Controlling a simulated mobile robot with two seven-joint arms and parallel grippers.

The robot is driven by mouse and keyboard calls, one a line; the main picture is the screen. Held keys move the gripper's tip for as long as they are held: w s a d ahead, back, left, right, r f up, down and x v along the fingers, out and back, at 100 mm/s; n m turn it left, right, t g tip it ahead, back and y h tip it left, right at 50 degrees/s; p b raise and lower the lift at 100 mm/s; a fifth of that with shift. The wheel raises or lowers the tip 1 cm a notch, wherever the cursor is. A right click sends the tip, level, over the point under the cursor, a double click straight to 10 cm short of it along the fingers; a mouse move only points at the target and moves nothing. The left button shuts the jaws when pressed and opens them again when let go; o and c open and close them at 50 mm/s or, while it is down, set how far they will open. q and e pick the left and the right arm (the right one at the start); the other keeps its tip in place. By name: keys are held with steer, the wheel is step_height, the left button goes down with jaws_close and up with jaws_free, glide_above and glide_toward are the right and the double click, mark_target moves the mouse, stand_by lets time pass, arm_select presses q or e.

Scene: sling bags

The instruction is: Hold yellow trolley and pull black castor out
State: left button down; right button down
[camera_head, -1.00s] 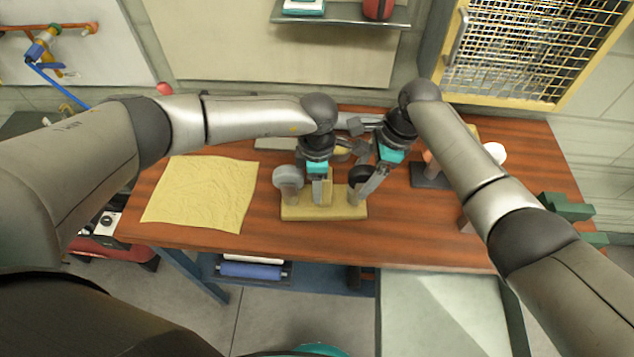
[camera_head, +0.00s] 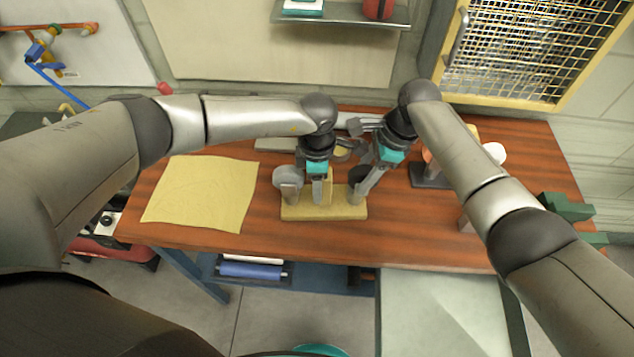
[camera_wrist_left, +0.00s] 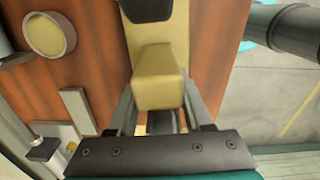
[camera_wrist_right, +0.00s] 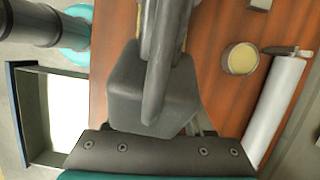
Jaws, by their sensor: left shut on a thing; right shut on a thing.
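The yellow trolley (camera_head: 300,212) stands on the wooden table, a flat base with an upright block. My left gripper (camera_head: 321,196) points down at the trolley and is shut on its yellow upright block. That block fills the space between the fingers in the left wrist view (camera_wrist_left: 160,75). The black castor (camera_head: 359,174) stands at the right end of the trolley base. My right gripper (camera_head: 364,192) is shut on it, and its dark body shows between the fingers in the right wrist view (camera_wrist_right: 130,90). The fingers hide part of the castor and its lower end.
A grey castor (camera_head: 287,176) stands at the trolley's left end, close to my left gripper. A yellow cloth (camera_head: 200,193) lies flat at the left. A dark block (camera_head: 428,176) and green blocks (camera_head: 566,207) lie to the right. The table front is clear.

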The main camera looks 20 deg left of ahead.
steer(key=shift+r, duration=0.2)
steer(key=shift+r, duration=2.9)
steer(key=shift+w+r, duration=0.1)
steer(key=shift+r, duration=0.15)
